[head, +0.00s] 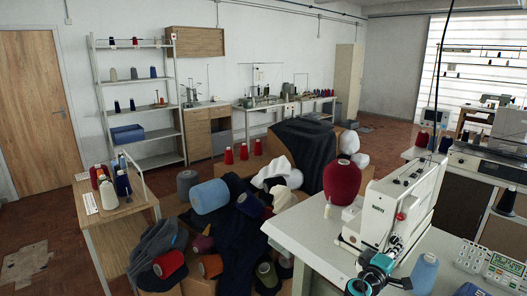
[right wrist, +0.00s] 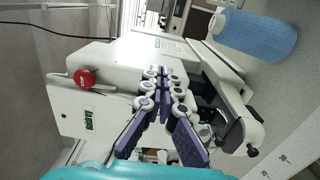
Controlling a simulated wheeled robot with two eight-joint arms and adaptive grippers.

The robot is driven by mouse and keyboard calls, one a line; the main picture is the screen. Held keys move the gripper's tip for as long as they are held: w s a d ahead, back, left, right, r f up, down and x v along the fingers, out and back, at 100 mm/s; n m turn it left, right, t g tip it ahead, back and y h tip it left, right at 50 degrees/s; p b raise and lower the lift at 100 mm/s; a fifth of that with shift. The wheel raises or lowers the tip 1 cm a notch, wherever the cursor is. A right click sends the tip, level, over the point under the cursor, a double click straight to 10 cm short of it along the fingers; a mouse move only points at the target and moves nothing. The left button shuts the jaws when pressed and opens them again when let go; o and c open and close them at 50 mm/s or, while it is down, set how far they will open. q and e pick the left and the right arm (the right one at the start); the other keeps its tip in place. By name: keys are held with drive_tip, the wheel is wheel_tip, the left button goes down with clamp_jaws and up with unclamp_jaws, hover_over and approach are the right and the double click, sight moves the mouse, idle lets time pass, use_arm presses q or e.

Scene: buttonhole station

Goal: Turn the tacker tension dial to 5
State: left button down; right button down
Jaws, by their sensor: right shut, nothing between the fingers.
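The tacker (head: 383,213) is a white machine on the light worktable, and it fills much of the right wrist view (right wrist: 110,75). A small round red dial (head: 400,216) sits on its side; it shows larger in the right wrist view (right wrist: 85,79). No number or pointer can be read on it. My right gripper (head: 394,245) is in front of the machine, below the dial. In the right wrist view its purple-grey fingers (right wrist: 162,85) are shut and empty, apart from the dial, which lies to their left. My left gripper is in neither view.
A blue thread cone (head: 425,273) stands right of my gripper, also in the right wrist view (right wrist: 254,34). A dark red cone (head: 341,180) stands behind the tacker. Control boxes with buttons (head: 503,268) lie at the right. The table's left part (head: 305,227) is clear.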

drive_tip(key=v, duration=0.6)
drive_tip(key=shift+d, duration=0.1)
drive_tip(key=s+a+f+m+g+y, duration=0.2)
drive_tip(key=s+a+f+m+y, duration=0.2)
drive_tip(key=s+a+y, duration=0.3)
drive_tip(key=s+a+f+m+g+y, duration=0.2)
drive_tip(key=s+a+f+m+y, duration=0.2)
drive_tip(key=s+a, duration=0.9)
drive_tip(key=s+y, duration=0.2)
drive_tip(key=s, duration=0.4)
drive_tip(key=shift+g+y, duration=0.3)
drive_tip(key=shift+y, duration=0.1)
